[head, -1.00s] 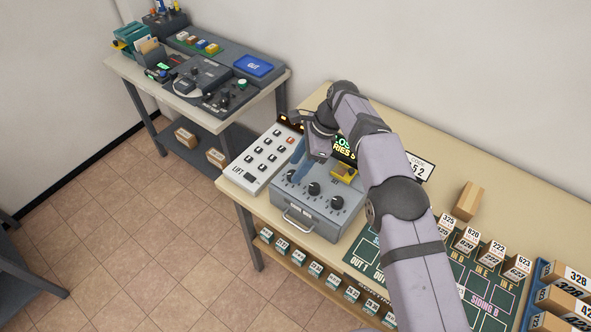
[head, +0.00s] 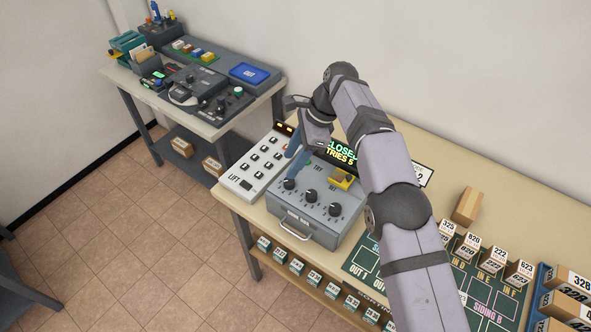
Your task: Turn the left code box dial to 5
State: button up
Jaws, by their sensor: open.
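The code box (head: 311,227) is a grey box with a front handle and three black dials, standing on the right-hand table. The left dial (head: 289,184) shows just below my gripper (head: 295,166). My gripper is open, with its blue fingers pointing down over the left dial. I cannot tell whether they touch it. The numbers around the dial are too small to read. The middle dial (head: 311,196) and right dial (head: 335,209) are clear of my gripper. A display (head: 341,152) behind the box reads "CLOSED" and "TRIES 5", partly behind my arm.
A white LIFT keypad (head: 257,167) stands close left of the code box. A yellow part (head: 342,178) sits on the box's back right. A code card (head: 424,174) is partly hidden by my arm. Numbered boxes (head: 492,257) stand at the right. The tiled floor lies open at left.

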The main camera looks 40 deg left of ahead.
jog(key=s+a+r+n+t+b, duration=0.1)
jog(key=s+a+r+n, duration=0.1)
jog(key=s+r, duration=0.75)
jog(key=w+d+f+n+t, duration=0.1)
jog(key=d+f+n, duration=0.1)
jog(key=f+n, duration=0.1)
jog(key=w+d+f+n+t+h, duration=0.1)
jog(key=w+f+n+t, duration=0.1)
jog(key=f+n, duration=0.2)
jog(key=w+d+f+n+t, duration=0.1)
jog(key=d+f+n, duration=0.1)
jog(key=f+n, duration=0.2)
jog(key=shift+w+d+f+t+h, duration=0.3)
jog(key=shift+w+h, duration=0.05)
jog(key=shift+h, duration=0.05)
jog(key=n, duration=0.1)
jog(key=w+a+n, duration=0.1)
jog(key=n, duration=0.1)
jog(key=a+r+n+t+y, duration=0.1)
jog(key=shift+w+a, duration=0.25)
jog(key=shift+w, duration=0.05)
jog(key=shift+f, duration=0.1)
